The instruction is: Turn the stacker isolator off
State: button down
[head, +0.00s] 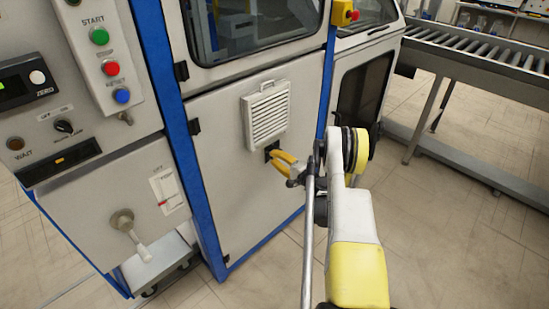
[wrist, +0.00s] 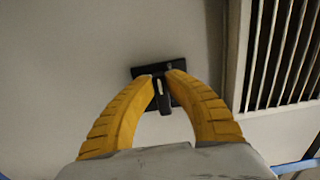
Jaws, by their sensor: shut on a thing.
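A small black isolator switch (head: 270,148) sits on the light grey cabinet door, just below a louvred vent. In the wrist view its black plate (wrist: 141,71) lies flat on the panel, with a short dark handle (wrist: 161,102) sticking out. My gripper (head: 276,160) reaches it from the right. In the wrist view the yellow fingertips of my gripper (wrist: 161,79) are closed in on either side of the handle, shut on it. The fingers hide part of the plate. Its markings cannot be read.
The louvred vent (head: 267,116) is just above the switch. A control panel with start and reset buttons (head: 99,36) and a grey lever handle (head: 130,230) stand at left. A red emergency stop (head: 345,13) is above right. A roller conveyor (head: 480,57) stands at right; floor between is clear.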

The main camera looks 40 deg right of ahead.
dwell(0.3)
jog(key=c, duration=1.4)
grip_release()
jog(key=shift+o, duration=0.2)
